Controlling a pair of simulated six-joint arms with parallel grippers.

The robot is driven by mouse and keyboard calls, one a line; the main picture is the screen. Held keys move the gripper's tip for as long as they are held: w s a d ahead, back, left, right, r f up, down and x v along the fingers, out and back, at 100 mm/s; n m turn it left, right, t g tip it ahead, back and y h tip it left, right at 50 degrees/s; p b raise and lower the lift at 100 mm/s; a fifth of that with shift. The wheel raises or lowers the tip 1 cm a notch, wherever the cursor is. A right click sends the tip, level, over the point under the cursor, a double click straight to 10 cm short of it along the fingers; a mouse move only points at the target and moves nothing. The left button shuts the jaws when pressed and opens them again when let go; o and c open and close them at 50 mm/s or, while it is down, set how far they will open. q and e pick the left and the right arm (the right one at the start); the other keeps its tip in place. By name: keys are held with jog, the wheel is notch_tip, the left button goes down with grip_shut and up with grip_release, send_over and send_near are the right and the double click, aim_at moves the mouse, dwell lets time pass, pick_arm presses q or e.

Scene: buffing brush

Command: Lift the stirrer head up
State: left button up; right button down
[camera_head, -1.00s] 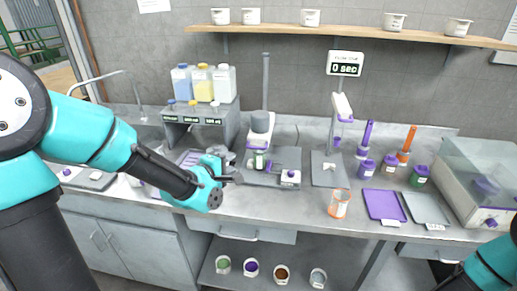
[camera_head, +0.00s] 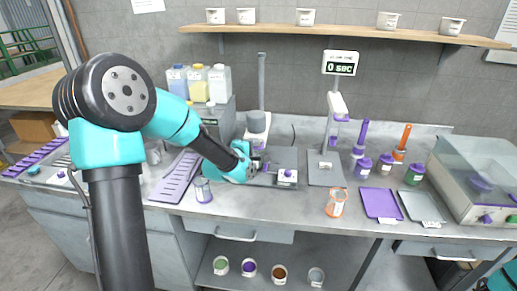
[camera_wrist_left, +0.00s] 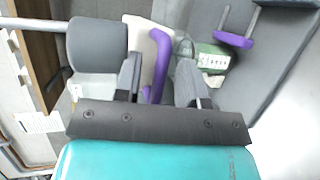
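The stirrer stands at the back of the bench; its grey and white head (camera_head: 258,123) sits on a vertical post (camera_head: 262,80). In the left wrist view the head's grey housing (camera_wrist_left: 97,45) is at upper left, with a purple handle (camera_wrist_left: 157,62) beside its white part. My left gripper (camera_head: 260,168) is low in front of the stirrer. In the left wrist view its fingers (camera_wrist_left: 158,82) are apart, with the purple handle showing between them; I cannot tell whether they touch it. My right gripper is out of view; only a bit of that arm shows at lower right.
A dispenser with bottles (camera_head: 198,85) stands left of the stirrer. An orange-rimmed beaker (camera_head: 336,203), a purple tray (camera_head: 381,203) and a glass-lidded machine (camera_head: 475,180) are further right.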

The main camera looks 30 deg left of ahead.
pick_arm(q)
jog(key=shift+w, duration=0.25)
grip_shut()
dwell(0.4)
